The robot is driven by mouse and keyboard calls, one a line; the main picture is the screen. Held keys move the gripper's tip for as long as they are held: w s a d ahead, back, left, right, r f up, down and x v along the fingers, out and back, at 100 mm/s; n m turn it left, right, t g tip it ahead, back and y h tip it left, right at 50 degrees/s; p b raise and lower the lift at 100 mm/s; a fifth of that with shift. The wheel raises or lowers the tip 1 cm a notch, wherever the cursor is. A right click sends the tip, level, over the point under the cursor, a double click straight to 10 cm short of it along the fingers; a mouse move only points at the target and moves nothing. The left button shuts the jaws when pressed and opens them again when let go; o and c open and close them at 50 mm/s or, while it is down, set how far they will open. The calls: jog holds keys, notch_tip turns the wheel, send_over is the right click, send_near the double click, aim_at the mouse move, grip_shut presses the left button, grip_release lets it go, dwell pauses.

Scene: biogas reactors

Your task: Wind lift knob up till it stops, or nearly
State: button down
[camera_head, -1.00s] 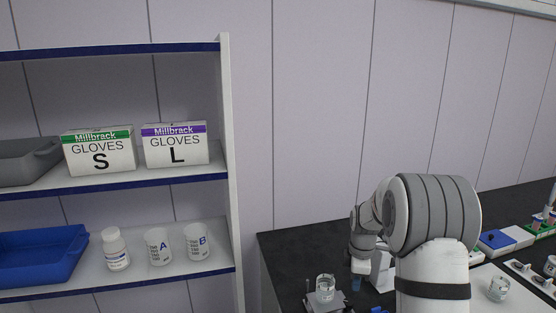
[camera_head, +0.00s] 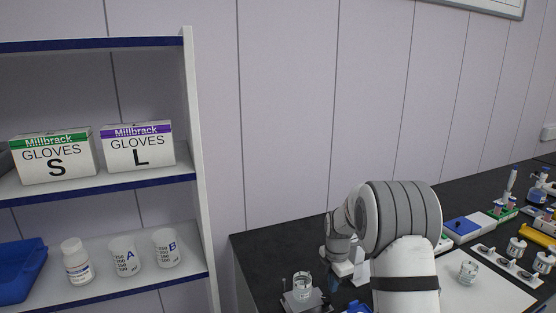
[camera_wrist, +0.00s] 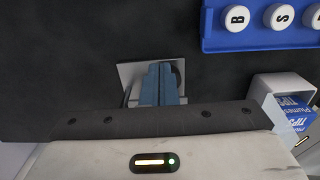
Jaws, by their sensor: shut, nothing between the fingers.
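The lift knob cannot be clearly made out in either view. In the head view a small grey stand (camera_head: 318,307) at the bottom edge carries a clear glass beaker (camera_head: 302,285). My gripper (camera_head: 334,284) hangs just right of the beaker, partly hidden by my arm. In the wrist view my gripper's blue fingers (camera_wrist: 160,84) are together and empty. They are in front of a grey plate (camera_wrist: 130,74), and a dark rounded part (camera_wrist: 180,73) shows just right of them. I cannot tell whether the fingers touch either.
A blue tray (camera_wrist: 260,42) with lettered white caps is at upper right in the wrist view, above a tips box (camera_wrist: 292,112). A shelf (camera_head: 196,170) with glove boxes stands left. A white board (camera_head: 485,295) with a beaker lies right of my arm.

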notch_tip(320, 180, down, 2)
jog(key=shift+f+b, duration=0.1)
jog(key=shift+b, duration=0.35)
jog(key=shift+s+a, duration=0.1)
dwell(0.3)
jog(key=shift+s+d, duration=0.2)
jog(key=shift+s, duration=0.05)
jog(key=shift+s+d+b, duration=0.1)
jog(key=shift+s+b, duration=0.15)
jog(key=shift+b, duration=0.15)
jog(key=shift+s+d, duration=0.1)
jog(key=shift+s, duration=0.4)
jog(key=shift+d, duration=0.1)
